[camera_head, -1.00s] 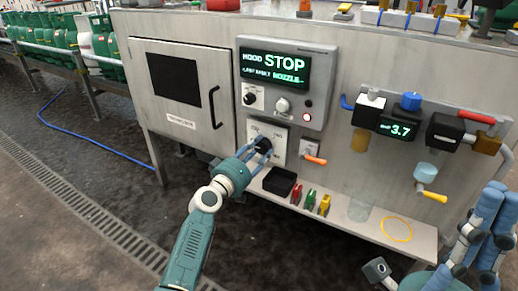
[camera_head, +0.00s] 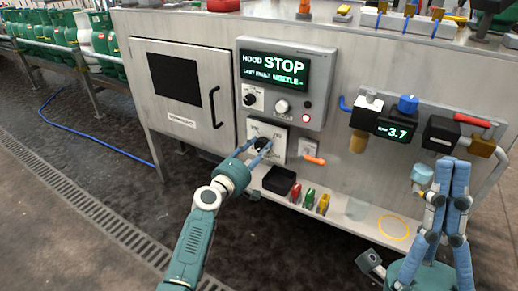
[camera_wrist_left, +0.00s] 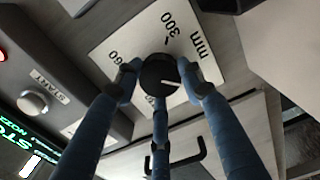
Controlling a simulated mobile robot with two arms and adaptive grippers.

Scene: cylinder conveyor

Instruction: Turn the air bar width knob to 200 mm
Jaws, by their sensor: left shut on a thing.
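The air bar width knob (camera_head: 262,144) is a round black knob on a white scale plate (camera_head: 280,133) on the machine front. In the left wrist view the knob (camera_wrist_left: 158,71) has a white pointer line at its lower right edge. The plate (camera_wrist_left: 120,42) there shows "300", "mm" and a partly covered number ending in "60".
A control panel (camera_head: 318,75) reading STOP is above the knob. An orange-handled valve (camera_head: 315,160) is right of the plate. A black bin (camera_head: 279,180) and coloured clips (camera_head: 310,200) sit on the shelf below. A cabinet door handle (camera_head: 214,107) is at left.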

